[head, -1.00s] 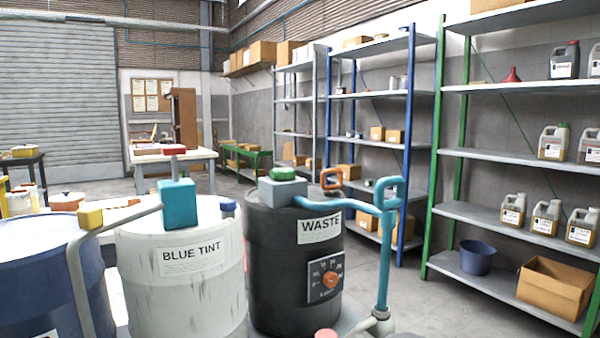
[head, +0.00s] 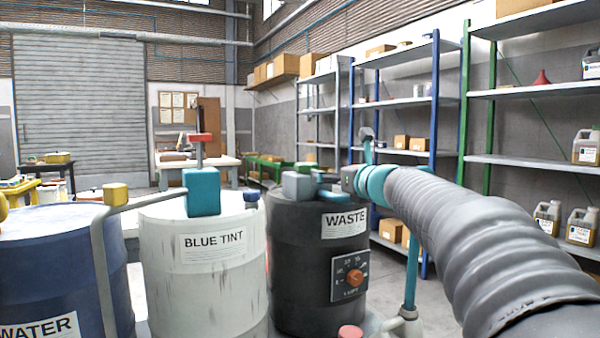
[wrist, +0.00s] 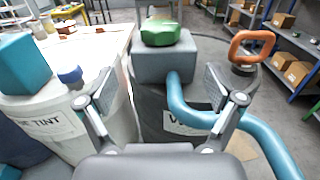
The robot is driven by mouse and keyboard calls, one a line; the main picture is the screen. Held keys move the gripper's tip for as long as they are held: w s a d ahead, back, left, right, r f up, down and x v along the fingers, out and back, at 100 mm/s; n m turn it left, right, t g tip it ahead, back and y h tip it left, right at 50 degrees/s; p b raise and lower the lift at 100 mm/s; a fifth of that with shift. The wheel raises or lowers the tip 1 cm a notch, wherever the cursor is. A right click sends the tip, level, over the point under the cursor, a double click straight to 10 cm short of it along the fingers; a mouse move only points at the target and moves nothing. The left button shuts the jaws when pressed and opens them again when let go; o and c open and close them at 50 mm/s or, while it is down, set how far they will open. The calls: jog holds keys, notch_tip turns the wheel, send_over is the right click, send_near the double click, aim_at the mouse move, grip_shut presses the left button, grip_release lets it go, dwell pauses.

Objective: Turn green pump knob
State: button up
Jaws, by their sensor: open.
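The green pump knob (wrist: 160,32) sits on top of a grey pump block (wrist: 166,62) above the black WASTE drum (head: 300,275). In the wrist view the knob is ahead of my gripper (wrist: 160,90), near the top middle, beyond the fingertips. My gripper is open, its two fingers spread apart with nothing between them. In the head view my arm comes in from the right and its end covers part of the pump top. The knob shows there only as a small green patch (head: 305,168).
A teal pipe (wrist: 215,118) runs from the pump block below my right finger. An orange handle (wrist: 252,46) stands to the right. The white BLUE TINT drum (head: 205,285) with its teal pump block (head: 203,192) is at left. Shelves (head: 400,101) stand behind at right.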

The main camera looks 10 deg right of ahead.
aim_at(306, 167)
jog(key=p+x, duration=0.2)
jog(key=x, duration=1.1)
jog(key=shift+w+a, duration=0.15)
jog(key=shift+w, duration=0.15)
jog(key=c, duration=1.2)
